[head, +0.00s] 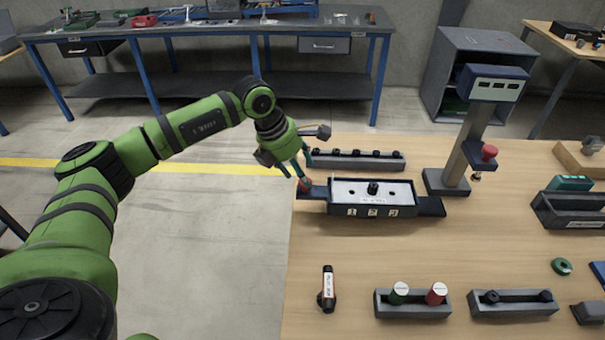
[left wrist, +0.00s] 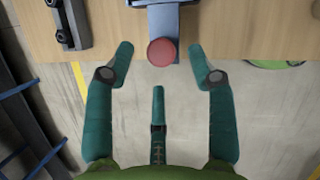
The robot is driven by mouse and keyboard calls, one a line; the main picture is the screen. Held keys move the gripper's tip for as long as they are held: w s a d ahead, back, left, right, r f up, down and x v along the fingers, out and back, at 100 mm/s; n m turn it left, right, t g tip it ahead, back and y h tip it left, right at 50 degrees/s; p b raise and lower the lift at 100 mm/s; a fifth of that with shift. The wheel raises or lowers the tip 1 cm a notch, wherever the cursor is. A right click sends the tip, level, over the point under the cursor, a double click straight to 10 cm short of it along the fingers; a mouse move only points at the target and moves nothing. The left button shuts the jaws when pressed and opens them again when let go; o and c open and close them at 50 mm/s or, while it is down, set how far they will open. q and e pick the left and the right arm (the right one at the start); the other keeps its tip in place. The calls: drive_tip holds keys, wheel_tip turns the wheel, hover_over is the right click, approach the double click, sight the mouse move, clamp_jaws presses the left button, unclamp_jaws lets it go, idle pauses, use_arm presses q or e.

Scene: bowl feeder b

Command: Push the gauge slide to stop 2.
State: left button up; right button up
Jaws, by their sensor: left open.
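The gauge (head: 372,211) is a dark block with a pale top plate and the marks 1, 2 and 3 on its front. A black knob (head: 373,188) stands near the middle of the top plate. A dark slide (head: 316,192) sticks out at its left end and carries a red knob (head: 304,184); a dark bar also shows at the right end. My left gripper (head: 297,167) is at the slide's left end, fingers pointing down. In the left wrist view its teal fingers (left wrist: 161,60) are spread, with the red knob (left wrist: 162,52) ahead between the two outer tips. No grip on it shows. My right gripper is out of view.
A grey rack with black pegs (head: 355,160) lies behind the gauge. A post with a display (head: 493,84) stands to its right. The table's left edge is close to the slide.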

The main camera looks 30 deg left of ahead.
use_arm(q)
drive_tip(key=shift+p+x, duration=0.4)
drive_tip(key=shift+x, duration=0.7)
drive_tip(key=shift+w+f, duration=0.15)
drive_tip(key=shift+f, duration=0.55)
